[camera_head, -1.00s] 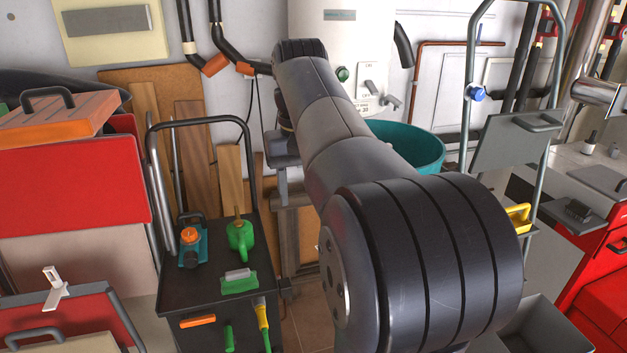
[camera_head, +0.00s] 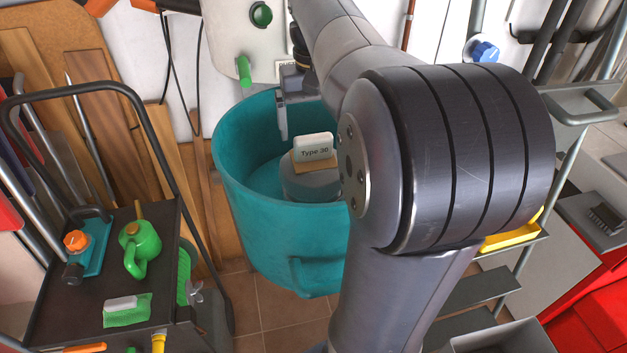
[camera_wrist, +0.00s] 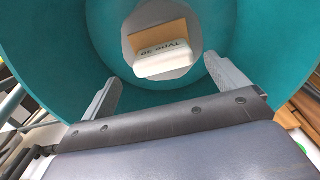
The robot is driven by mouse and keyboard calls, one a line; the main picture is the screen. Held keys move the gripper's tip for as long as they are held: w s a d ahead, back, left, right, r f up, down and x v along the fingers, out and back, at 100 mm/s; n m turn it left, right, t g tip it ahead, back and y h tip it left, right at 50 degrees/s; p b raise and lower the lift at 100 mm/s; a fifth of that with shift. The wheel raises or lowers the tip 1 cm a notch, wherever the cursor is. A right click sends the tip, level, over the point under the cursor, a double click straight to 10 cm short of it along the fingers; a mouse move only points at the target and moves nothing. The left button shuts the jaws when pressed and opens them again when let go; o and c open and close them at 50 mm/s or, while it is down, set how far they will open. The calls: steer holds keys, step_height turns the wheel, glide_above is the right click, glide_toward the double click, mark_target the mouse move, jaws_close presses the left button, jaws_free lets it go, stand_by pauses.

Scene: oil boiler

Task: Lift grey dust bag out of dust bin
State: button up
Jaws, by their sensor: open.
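The teal dust bin (camera_head: 265,235) stands open at the centre of the head view, and its inner wall fills the top of the wrist view (camera_wrist: 85,50). The wrist view shows the bag (camera_wrist: 200,25) beyond the fingers, with the block nearest. My gripper (camera_wrist: 168,88) is open and empty, one finger on each side below the block, apart from it. In the head view my gripper (camera_head: 284,118) is at the bin's back rim; my arm hides the bin's right side.
A grey shelf ladder (camera_head: 480,291) stands at the right.

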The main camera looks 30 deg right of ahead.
mark_target(313, 136)
steer(key=shift+a+f, duration=0.15)
steer(key=shift+f, duration=0.15)
steer(key=shift+s+a+f, duration=0.1)
steer(key=shift+f, duration=2.3)
steer(key=shift+c, duration=0.3)
steer(key=c, duration=1.7)
steer(key=shift+r, duration=0.1)
